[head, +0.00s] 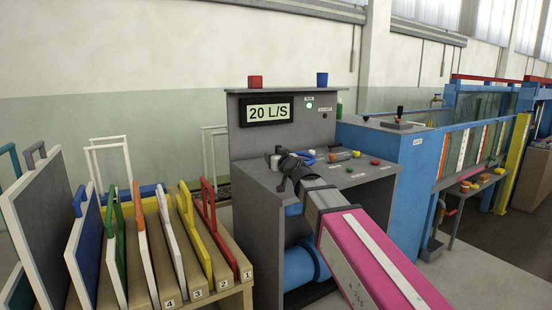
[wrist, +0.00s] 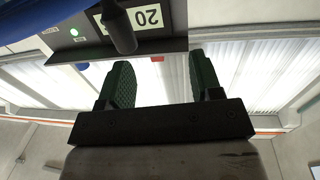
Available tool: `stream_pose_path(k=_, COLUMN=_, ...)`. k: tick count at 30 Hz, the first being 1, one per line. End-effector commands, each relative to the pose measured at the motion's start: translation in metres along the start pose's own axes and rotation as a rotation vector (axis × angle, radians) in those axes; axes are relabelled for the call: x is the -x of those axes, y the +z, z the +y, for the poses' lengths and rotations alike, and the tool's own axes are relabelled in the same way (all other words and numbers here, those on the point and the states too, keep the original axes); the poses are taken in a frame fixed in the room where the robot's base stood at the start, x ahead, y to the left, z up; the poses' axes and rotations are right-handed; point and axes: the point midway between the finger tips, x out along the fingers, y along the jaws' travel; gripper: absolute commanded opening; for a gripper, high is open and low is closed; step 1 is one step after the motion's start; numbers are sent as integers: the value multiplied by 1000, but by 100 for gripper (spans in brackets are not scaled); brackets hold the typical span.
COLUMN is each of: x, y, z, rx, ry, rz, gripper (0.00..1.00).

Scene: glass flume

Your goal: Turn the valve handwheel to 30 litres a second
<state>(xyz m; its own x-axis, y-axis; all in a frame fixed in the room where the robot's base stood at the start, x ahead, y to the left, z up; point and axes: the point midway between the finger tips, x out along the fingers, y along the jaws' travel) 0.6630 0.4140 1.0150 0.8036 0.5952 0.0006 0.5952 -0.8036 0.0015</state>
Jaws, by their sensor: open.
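The grey console (head: 300,110) has a display (head: 268,113) reading 20 L/S. A blue curved piece (head: 307,157), which looks like part of the valve handwheel, shows just behind my gripper (head: 283,170) on the console top; most of it is hidden by my arm. In the wrist view my gripper (wrist: 162,76) is open with nothing between its green-padded fingers. A dark cylindrical post (wrist: 119,27) lies beyond the fingertips, and a blue edge (wrist: 30,14) fills the top left corner. I cannot tell whether the gripper touches the wheel.
A rack of coloured-handled boards (head: 190,240) stands close on the left. The blue flume with glass walls (head: 455,150) runs back on the right.

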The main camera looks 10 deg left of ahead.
Motion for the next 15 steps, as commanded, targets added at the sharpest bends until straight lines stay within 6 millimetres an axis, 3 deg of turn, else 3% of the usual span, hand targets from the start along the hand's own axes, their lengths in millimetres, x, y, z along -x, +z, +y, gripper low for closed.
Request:
stream_pose_path(k=8, x=4, y=0, z=0, rx=0, ry=0, rz=0, gripper=59)
stream_pose_path(k=15, x=30, y=0, z=0, rx=0, ry=0, rz=0, gripper=59)
